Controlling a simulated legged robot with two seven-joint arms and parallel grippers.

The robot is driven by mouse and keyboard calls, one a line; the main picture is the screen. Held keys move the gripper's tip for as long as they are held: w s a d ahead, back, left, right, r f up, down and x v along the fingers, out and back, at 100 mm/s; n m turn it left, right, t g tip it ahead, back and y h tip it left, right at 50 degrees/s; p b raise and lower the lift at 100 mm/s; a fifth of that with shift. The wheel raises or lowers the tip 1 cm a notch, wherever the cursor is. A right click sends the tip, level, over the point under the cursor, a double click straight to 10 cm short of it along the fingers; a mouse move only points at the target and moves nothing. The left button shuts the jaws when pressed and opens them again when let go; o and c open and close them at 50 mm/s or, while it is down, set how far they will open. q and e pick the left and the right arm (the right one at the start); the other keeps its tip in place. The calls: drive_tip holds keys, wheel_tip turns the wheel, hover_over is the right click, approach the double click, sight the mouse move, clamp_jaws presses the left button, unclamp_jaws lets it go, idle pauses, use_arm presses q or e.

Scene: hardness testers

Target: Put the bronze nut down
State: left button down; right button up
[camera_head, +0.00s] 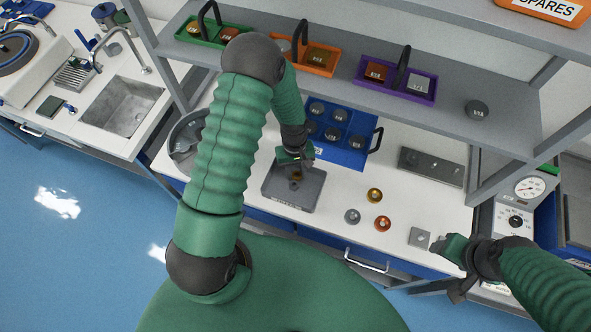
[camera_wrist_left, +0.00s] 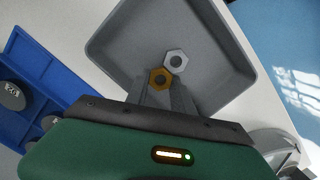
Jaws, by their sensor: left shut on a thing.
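The bronze nut (camera_wrist_left: 160,79) is between the fingertips of my left gripper (camera_wrist_left: 166,92), which is shut on it. In the head view my left gripper (camera_head: 296,170) points down over the grey tray (camera_head: 310,200), with the nut a small brownish spot at its tips. The tray (camera_wrist_left: 120,45) fills the top of the left wrist view. A silver hex nut (camera_wrist_left: 176,61) shows right beside the bronze one, over the tray floor. I cannot tell whether the bronze nut touches the floor or the silver nut. My right gripper (camera_head: 447,247) is at the right front; its fingers are unclear.
A blue case (camera_head: 348,158) with several grey discs stands behind the tray. Gold (camera_head: 374,195), grey (camera_head: 352,216) and copper-coloured (camera_head: 383,223) round pieces lie to its right, near a square grey block (camera_head: 419,238). A shelf (camera_head: 450,95) with coloured trays overhangs the back.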

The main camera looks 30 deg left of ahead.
use_arm(q)
drive_tip(key=shift+d, duration=0.1)
drive_tip(key=shift+f, duration=0.25)
drive_tip(key=c, duration=1.3)
unclamp_jaws()
drive_tip(key=shift+s+r, duration=0.1)
drive_tip(key=shift+s, duration=0.05)
drive_tip(key=shift+c, duration=0.2)
drive_tip(key=shift+o, duration=1.3)
drive_tip(key=shift+s, duration=0.1)
